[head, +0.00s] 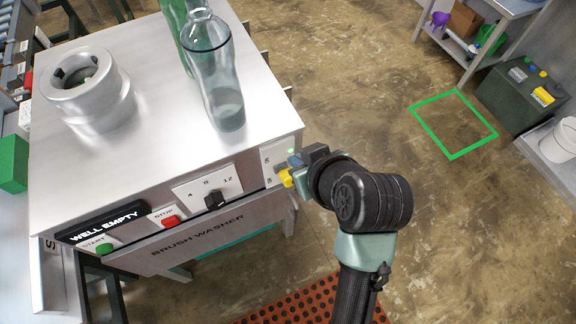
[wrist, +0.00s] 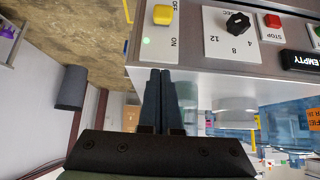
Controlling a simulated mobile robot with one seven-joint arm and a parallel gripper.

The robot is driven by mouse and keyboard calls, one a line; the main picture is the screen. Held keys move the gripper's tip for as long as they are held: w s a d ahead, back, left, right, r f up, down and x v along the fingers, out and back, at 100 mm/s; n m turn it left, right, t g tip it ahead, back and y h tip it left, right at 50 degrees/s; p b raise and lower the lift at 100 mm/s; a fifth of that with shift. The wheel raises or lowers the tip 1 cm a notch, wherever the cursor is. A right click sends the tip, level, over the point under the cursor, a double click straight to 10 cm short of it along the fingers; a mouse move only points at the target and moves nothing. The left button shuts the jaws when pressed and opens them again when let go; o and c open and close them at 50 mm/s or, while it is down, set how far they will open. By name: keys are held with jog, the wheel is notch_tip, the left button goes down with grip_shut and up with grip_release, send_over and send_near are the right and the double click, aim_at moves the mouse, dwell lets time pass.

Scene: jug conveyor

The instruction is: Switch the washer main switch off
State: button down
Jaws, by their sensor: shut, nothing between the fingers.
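The main switch is a yellow knob (head: 286,178) on a pale plate at the right end of the brush washer's (head: 215,235) front panel. In the wrist view, which is upside down, the yellow knob (wrist: 162,15) sits nearer the OFF label than the ON label. A small green light (wrist: 146,41) by ON glows, also in the head view (head: 291,151). I cannot tell the switch's setting for certain. My gripper (wrist: 166,73) is shut and empty, its tips close to the ON end of the plate. In the head view my gripper (head: 293,163) partly covers the plate.
A black dial (head: 214,200), red STOP button (head: 171,221), green START button (head: 104,249) and WELL EMPTY display (head: 104,222) line the panel to the left. Glass bottles (head: 222,90) and a metal fitting (head: 88,90) stand on top.

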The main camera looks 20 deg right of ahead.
send_over(288, 177)
jog(key=w, duration=0.3)
notch_tip(288, 177, down, 7)
jog(key=shift+s+d+r, duration=0.1)
jog(key=shift+s, duration=0.05)
jog(key=s+f, duration=0.1)
jog(key=f, duration=0.2)
jog(key=shift+s, duration=0.35)
jog(key=shift+s+f, duration=0.2)
jog(key=shift+f, duration=0.1)
